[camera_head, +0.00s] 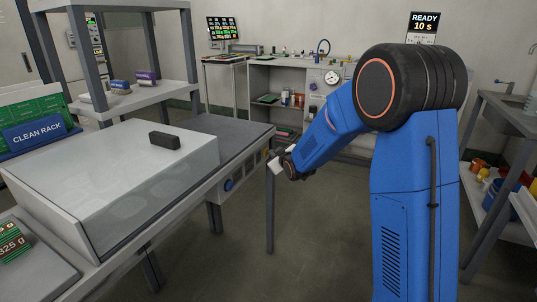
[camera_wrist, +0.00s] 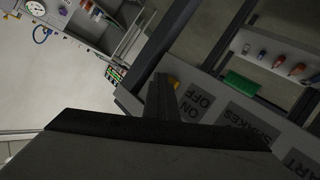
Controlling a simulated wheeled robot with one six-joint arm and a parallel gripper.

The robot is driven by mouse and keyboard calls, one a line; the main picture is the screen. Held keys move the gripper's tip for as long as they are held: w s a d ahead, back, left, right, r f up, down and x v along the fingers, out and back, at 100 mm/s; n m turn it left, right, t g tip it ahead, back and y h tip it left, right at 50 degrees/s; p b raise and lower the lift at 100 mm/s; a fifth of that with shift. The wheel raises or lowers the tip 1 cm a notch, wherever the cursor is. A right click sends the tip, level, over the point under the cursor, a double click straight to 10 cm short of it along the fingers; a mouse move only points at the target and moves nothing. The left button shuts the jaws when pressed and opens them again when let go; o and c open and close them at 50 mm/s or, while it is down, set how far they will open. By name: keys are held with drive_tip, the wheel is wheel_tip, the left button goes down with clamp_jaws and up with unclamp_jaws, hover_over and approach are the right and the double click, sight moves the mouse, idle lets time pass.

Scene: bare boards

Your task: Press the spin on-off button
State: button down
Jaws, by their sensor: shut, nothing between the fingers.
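A grey machine (camera_head: 245,139) with a clear box-shaped lid (camera_head: 150,175) stands at the left in the head view. Its front panel carries a blue knob (camera_head: 228,185) and small controls near the right end. In the wrist view the panel shows upside-down labels, one reading ON OFF (camera_wrist: 194,102). In the head view my gripper (camera_head: 273,164) is at the panel's right end.
A black handle (camera_head: 164,140) sits on the lid. A shelf with small boxes (camera_head: 146,79) stands behind the machine. A workbench (camera_head: 300,65) is at the back and another shelf unit (camera_head: 505,120) at the right. Bare floor (camera_head: 240,245) lies in front of the machine.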

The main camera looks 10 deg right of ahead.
drive_tip(key=shift+s+d, duration=0.15)
drive_tip(key=s+d, duration=0.3)
drive_tip(key=d, duration=0.2)
drive_tip(key=shift+s, duration=0.3)
idle(0.5)
